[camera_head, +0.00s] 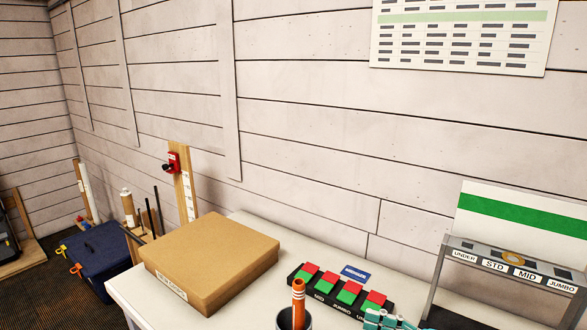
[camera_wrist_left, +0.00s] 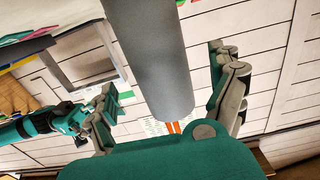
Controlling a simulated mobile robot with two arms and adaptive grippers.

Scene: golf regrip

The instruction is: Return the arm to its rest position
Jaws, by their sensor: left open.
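My left gripper (camera_wrist_left: 162,75) shows in the left wrist view with its fingers spread wide apart and open. A grey cylinder (camera_wrist_left: 150,50) comes down between the fingers in that picture; I cannot tell whether they touch it. An orange stick shows at the cylinder's end. In the head view the orange stick (camera_head: 298,300) stands upright in a dark round tube (camera_head: 284,320) at the bottom edge. A teal gripper part (camera_head: 388,321), apparently my right gripper, shows at the bottom edge; its fingers are not clear. My left gripper is outside the head view.
A cardboard box (camera_head: 213,252) lies on the white table (camera_head: 262,300). A black strip with red and green blocks (camera_head: 340,290) is beside it. A labelled gauge stand (camera_head: 444,290) is at the right. A blue case (camera_head: 95,258) is on the floor.

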